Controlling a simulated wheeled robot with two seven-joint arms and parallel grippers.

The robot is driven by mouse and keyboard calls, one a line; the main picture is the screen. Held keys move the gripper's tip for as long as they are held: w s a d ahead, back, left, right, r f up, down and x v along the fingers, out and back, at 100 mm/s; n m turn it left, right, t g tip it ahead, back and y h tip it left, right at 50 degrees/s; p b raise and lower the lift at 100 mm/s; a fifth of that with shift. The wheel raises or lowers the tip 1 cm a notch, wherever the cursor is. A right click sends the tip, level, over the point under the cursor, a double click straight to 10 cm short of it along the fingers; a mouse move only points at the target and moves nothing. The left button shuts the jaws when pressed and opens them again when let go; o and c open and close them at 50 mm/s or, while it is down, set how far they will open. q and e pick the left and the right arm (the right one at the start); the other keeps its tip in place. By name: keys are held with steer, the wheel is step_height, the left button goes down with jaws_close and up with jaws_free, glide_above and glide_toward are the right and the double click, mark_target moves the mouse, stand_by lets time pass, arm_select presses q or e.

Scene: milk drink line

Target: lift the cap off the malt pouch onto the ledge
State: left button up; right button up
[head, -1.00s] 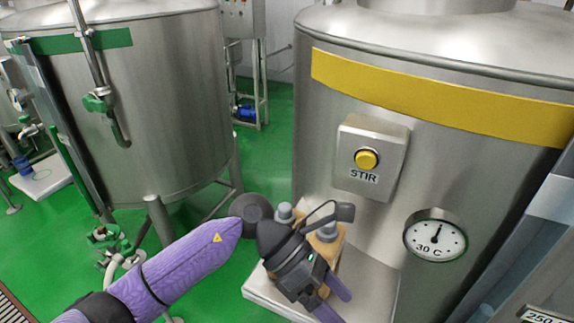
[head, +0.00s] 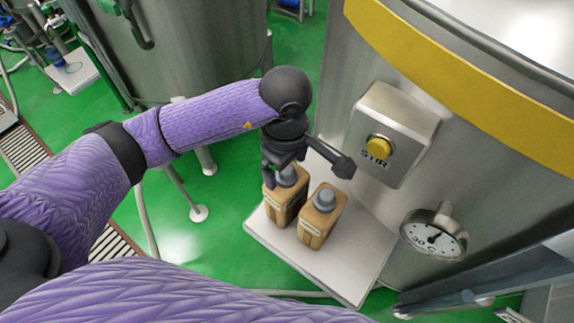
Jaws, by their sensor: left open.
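Two tan pouches, a left one (head: 280,207) and a right one (head: 320,222), stand upright side by side on a pale ledge (head: 345,262). Each has a grey cap on top, the left cap (head: 287,177) and the right cap (head: 325,198). The labels are too small to read, so I cannot tell which is malt. My left gripper (head: 279,180) is open and points down at the left pouch's cap. My right gripper is out of view.
A large steel tank with a yellow STIR button (head: 379,147) on a box and a round dial gauge (head: 434,236) stands behind and right of the ledge. Another tank (head: 190,45) stands at the back left. The ledge's front right is bare.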

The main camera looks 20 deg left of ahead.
arm_select(q)
steer(key=shift+f, duration=0.85)
jaws_close()
steer(key=shift+r, duration=0.1)
